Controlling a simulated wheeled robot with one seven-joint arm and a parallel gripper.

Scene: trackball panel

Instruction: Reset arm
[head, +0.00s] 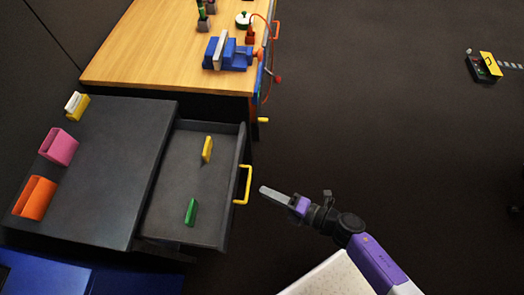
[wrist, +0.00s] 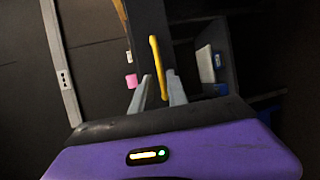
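My gripper (head: 264,190) is at the lower middle of the head view, just right of the open drawer's yellow handle (head: 244,185). A gap shows between them there. In the wrist view my gripper (wrist: 160,88) has its two grey fingers apart. The yellow handle (wrist: 156,55) appears upright between and beyond the fingertips; nothing is seen gripped. My purple and black arm (head: 370,258) reaches in from the lower right of the head view.
The open drawer (head: 180,205) holds a yellow block (head: 208,149) and a green block (head: 191,211). Orange (head: 35,198) and pink (head: 59,147) holders stand on the dark cabinet top. A wooden workbench (head: 150,45) carries a blue vise (head: 230,53). Floor (head: 380,110) to the right is mostly clear.

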